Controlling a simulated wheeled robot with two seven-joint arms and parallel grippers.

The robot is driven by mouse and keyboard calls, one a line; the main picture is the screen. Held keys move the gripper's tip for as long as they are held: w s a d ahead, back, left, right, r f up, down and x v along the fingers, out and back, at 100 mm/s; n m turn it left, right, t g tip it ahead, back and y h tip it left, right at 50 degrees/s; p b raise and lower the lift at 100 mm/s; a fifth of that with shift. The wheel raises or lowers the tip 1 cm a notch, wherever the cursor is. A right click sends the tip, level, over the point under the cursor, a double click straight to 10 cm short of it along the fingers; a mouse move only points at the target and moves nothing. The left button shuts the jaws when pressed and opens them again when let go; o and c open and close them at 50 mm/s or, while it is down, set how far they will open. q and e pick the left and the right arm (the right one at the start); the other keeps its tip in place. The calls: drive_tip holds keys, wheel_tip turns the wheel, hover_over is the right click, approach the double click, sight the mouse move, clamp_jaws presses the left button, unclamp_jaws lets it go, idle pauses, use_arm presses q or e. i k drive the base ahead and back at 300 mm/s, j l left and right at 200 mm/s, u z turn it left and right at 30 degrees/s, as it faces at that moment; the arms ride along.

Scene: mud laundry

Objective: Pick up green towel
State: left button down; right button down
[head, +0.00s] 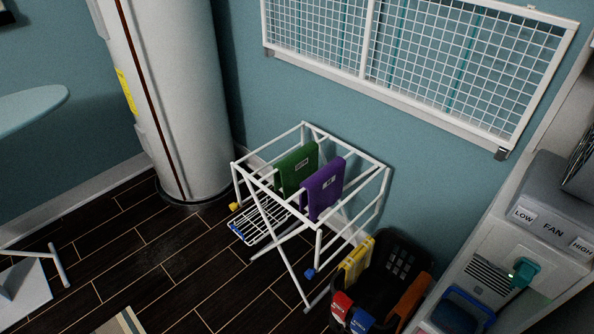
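The green towel (296,171) hangs folded over a bar of the white drying rack (361,174), with a small white label near its top. A purple towel (322,190) hangs on the rack just to the right of it and in front, hiding part of its lower right side. Neither of my grippers shows in the head view.
A tall white cylinder (170,90) stands left of the rack. A black basket (405,262) with several coloured items is at the right front, near a grey fan unit (550,210). A white wire grid (430,50) is on the wall. Dark floor (170,265) is open at front left.

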sight(301, 165)
drive_tip(key=i+j+z, duration=0.25)
drive_tip(key=i+j, duration=0.15)
drive_tip(key=j, duration=0.2)
drive_tip(key=i+j+z, duration=0.1)
drive_tip(key=j, duration=0.2)
drive_tip(key=i+j+z, duration=0.15)
drive_tip(key=j, duration=0.2)
drive_tip(key=i+j+z, duration=0.1)
drive_tip(key=j, duration=0.25)
drive_tip(key=i+j+z, duration=0.1)
drive_tip(key=i+j, duration=0.15)
drive_tip(key=j, duration=0.15)
drive_tip(key=i+j+z, duration=0.15)
drive_tip(key=j, duration=0.2)
drive_tip(key=j+z, duration=0.1)
drive_tip(key=j, duration=0.3)
drive_tip(key=i, duration=0.05)
